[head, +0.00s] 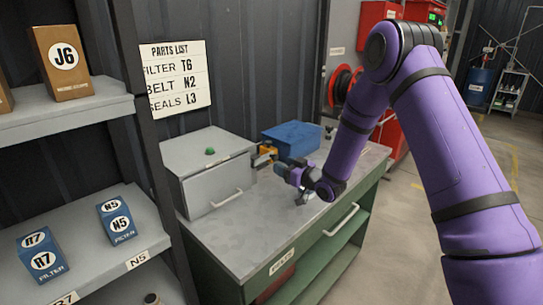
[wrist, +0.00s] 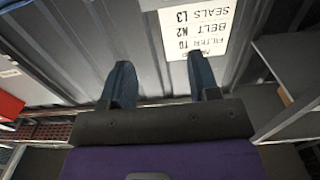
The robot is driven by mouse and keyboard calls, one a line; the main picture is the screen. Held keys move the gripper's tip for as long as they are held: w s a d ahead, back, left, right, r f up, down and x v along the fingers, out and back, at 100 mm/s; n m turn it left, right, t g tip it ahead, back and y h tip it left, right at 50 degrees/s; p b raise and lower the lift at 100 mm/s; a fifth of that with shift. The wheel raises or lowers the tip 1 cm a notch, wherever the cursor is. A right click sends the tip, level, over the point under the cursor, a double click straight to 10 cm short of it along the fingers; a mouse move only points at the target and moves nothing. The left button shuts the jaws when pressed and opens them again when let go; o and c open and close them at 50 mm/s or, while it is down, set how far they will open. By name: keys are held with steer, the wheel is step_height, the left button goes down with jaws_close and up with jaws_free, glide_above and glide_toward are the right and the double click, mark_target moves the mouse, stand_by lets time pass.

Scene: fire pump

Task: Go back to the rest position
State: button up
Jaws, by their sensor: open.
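My gripper (wrist: 163,80) shows in the wrist view with its two blue fingers apart and nothing between them. Beyond the fingers is the ribbed dark wall, with the parts list (wrist: 200,30) appearing upside down. In the head view my purple arm reaches out from the right, and its wrist end is above the workbench (head: 232,248), near a blue box (head: 291,138) and a grey lidded box (head: 207,172). The fingertips are hard to make out in the head view.
The grey box has a green knob and a front handle. A shelf (head: 95,240) at left holds blue filter boxes N5 (head: 117,220) and R7 (head: 42,255), and a brown J6 box (head: 62,62). A red hose reel (head: 341,88) is behind the bench. Floor (head: 410,210) at right is clear.

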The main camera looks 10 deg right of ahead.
steer(key=s+d+r+m+h, duration=0.1)
steer(key=d+r+h, duration=0.15)
steer(key=r, duration=0.35)
steer(key=s+d+r+h, duration=0.2)
steer(key=r+h, duration=0.1)
steer(key=r, duration=0.4)
steer(key=s+d+r+m+g+h, duration=0.35)
steer(key=s+d+r, duration=0.25)
steer(key=s+r, duration=0.45)
steer(key=s+m+g, duration=0.1)
steer(key=s+g, duration=0.1)
steer(key=s, duration=0.9)
steer(key=s+d+r+g+h, duration=0.1)
steer(key=s, duration=1)
steer(key=s+r+m+g, duration=0.1)
steer(key=s+g, duration=0.1)
steer(key=s, duration=0.9)
steer(key=shift+d+r+m+g, duration=0.25)
steer(key=shift+d+m+g, duration=0.1)
